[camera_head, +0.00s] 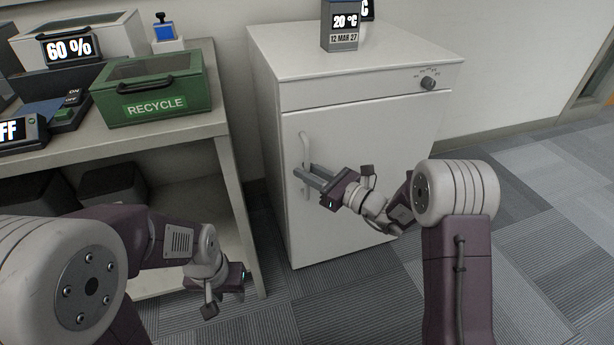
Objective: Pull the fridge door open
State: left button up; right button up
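The white fridge (360,135) stands against the wall with its door (350,130) closed. A pale vertical handle (305,145) is on the left side of the door. My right gripper (305,172) is at the lower part of the handle, its two grey fingers apart and their tips on either side of the bar. I cannot tell if they touch it. My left gripper (235,280) hangs low near the table leg, left of the fridge. Its fingers are not clearly visible.
A table (170,135) left of the fridge holds a green recycle box (155,90) and several devices. Its leg (240,210) stands close to the fridge. Carpet (530,210) is clear at the right.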

jog(key=shift+w, duration=0.1)
jog(key=shift+c, duration=0.3)
grip_shut()
dwell(1.1)
